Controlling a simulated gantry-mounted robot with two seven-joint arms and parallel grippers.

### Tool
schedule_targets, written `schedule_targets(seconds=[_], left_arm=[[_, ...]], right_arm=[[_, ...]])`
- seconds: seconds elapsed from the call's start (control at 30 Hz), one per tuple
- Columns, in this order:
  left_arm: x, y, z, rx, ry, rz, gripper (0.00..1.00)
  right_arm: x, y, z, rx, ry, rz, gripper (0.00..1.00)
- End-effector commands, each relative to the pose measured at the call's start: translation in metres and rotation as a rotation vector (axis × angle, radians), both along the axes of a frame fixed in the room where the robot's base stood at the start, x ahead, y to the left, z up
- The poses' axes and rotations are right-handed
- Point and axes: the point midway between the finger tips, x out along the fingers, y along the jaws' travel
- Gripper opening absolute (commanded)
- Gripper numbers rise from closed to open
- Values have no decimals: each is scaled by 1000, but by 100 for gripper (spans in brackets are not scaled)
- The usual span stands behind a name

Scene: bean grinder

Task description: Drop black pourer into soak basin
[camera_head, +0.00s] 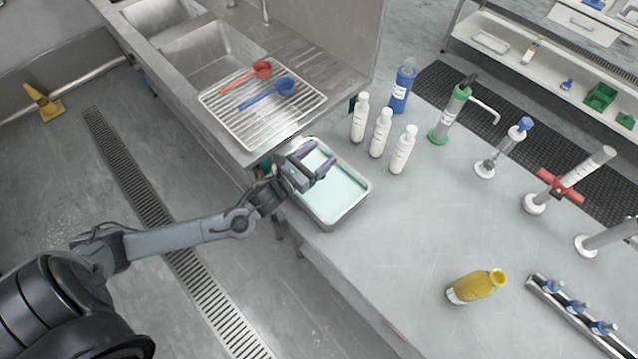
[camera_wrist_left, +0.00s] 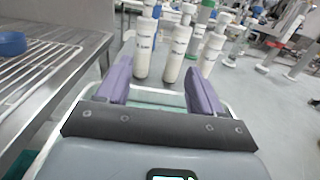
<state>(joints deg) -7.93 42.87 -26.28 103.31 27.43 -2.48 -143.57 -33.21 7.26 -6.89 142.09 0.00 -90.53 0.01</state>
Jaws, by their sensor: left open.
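The soak basin (camera_head: 364,186) is a steel tray of pale green liquid at the left edge of the counter. Its rim also shows in the left wrist view (camera_wrist_left: 60,125), below my fingers. My left gripper (camera_head: 318,160) is over the basin, its purple fingers spread apart with nothing between them. In the left wrist view the open fingers (camera_wrist_left: 158,80) point toward the white bottles. My right gripper is not in view.
A wire rack (camera_head: 290,112) holds red and blue scoops. A yellow bottle (camera_head: 470,288) and a rail with blue-topped items (camera_head: 575,312) are at front right. Mid-counter is clear.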

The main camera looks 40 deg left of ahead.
Motion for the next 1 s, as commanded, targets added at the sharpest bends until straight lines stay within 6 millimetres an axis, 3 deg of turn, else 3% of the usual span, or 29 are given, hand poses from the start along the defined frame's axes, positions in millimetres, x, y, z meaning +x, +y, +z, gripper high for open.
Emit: schedule_targets(seconds=[0.53,0.7,1.0], left_arm=[[-83,7,0,1,2,-1,66],[-95,9,1,0,0,-1,66],[-99,9,1,0,-1,0,66]], right_arm=[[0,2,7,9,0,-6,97],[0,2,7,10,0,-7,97],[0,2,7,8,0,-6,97]])
